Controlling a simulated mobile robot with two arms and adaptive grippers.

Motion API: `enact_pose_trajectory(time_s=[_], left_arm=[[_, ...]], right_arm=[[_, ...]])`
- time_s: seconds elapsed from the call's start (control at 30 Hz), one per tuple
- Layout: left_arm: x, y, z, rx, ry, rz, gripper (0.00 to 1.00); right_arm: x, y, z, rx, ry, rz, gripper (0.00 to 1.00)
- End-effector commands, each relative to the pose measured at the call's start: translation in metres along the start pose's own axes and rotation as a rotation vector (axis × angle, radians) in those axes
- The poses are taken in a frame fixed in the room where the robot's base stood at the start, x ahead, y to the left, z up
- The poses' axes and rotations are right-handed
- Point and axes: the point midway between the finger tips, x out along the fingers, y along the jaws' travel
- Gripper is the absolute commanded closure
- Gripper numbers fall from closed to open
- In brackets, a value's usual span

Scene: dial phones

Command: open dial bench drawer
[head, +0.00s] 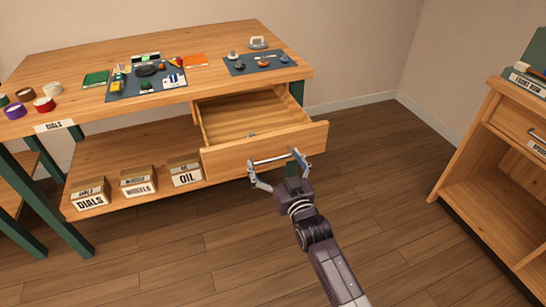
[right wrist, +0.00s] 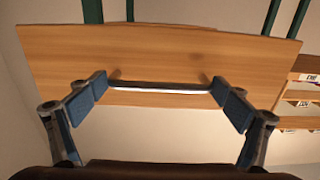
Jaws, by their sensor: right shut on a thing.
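The dial bench (head: 225,38) has a wooden top and green legs. Its drawer (head: 225,160) stands pulled out at the right of the bench, and its inside shows; a small grey thing lies near the front. The drawer front also fills much of the right wrist view (right wrist: 160,50). A metal bar handle (head: 272,160) is on the drawer front. My right gripper (head: 275,163) is shut on this handle, one finger at each end of the bar, as the right wrist view shows (right wrist: 159,90). My left gripper is not in view.
Boxes, including an OIL box (head: 186,173), stand on the bench's lower shelf. Tape rolls (head: 44,104), a dark mat (head: 120,93) with small parts and a second mat (head: 240,66) lie on top. A wooden cabinet (head: 475,150) stands at right. Floor between is clear.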

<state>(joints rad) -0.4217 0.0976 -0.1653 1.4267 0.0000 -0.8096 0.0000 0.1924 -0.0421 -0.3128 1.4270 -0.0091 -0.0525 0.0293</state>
Motion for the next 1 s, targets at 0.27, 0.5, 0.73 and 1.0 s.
enact_pose_trajectory(time_s=[0.27, 0.5, 0.73, 1.0], left_arm=[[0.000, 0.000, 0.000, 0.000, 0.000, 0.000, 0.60], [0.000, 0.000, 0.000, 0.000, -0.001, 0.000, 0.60], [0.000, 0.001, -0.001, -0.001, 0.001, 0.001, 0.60], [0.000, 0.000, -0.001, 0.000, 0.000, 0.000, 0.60]], right_arm=[[0.000, 0.002, 0.000, -0.005, 0.001, 0.003, 0.50], [0.000, 0.001, 0.000, -0.003, 0.001, 0.002, 0.00], [-0.005, 0.001, 0.001, -0.001, -0.001, 0.001, 0.00], [-0.048, 0.001, 0.002, -0.002, -0.002, 0.001, 0.00]])
